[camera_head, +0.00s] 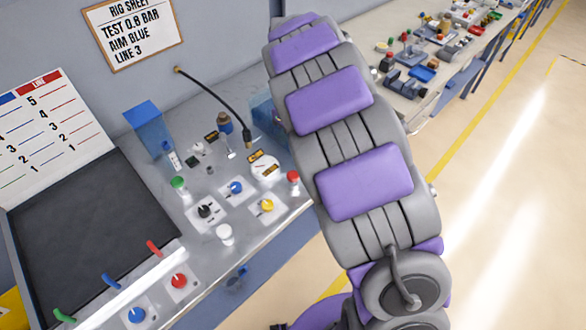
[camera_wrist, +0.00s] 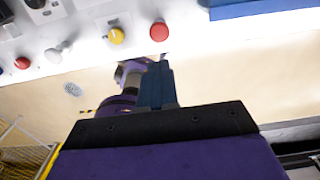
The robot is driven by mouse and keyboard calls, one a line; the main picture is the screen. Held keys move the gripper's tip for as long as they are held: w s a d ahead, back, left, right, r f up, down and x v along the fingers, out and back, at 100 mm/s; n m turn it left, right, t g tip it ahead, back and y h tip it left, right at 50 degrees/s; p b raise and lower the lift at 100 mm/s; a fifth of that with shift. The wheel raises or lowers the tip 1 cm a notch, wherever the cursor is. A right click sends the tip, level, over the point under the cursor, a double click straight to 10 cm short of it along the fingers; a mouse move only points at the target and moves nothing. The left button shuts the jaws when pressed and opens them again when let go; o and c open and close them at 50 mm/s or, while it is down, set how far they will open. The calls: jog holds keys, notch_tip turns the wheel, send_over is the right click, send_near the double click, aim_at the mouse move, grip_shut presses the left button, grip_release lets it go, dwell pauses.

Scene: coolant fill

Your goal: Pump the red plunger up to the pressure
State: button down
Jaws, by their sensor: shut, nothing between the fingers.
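A red-topped knob on a pale stem (camera_head: 293,177) stands near the bench's front edge, just left of my arm. A red round top (camera_wrist: 159,32) shows in the wrist view at the panel's edge, beyond my fingertips; it looks like the same plunger. My gripper (camera_wrist: 156,88) is shut and empty, with its dark blue fingers together below the red top in the picture, apart from it. In the head view my gripper is hidden behind my arm. A posted sheet (camera_head: 134,32) reads "TEST 0.8 BAR, AIM BLUE, LINE 3". I see no readable pressure.
Yellow (camera_head: 267,206), blue (camera_head: 236,187), black (camera_head: 205,211) and white (camera_head: 224,234) knobs crowd the bench near the plunger. Another red knob (camera_head: 179,281) sits front left. A blue block (camera_wrist: 262,8) borders the wrist view's top right. Open floor lies right of my arm.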

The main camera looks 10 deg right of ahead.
aim_at(293, 174)
notch_tip(293, 174, down, 14)
jog(key=b, duration=0.3)
dwell(0.5)
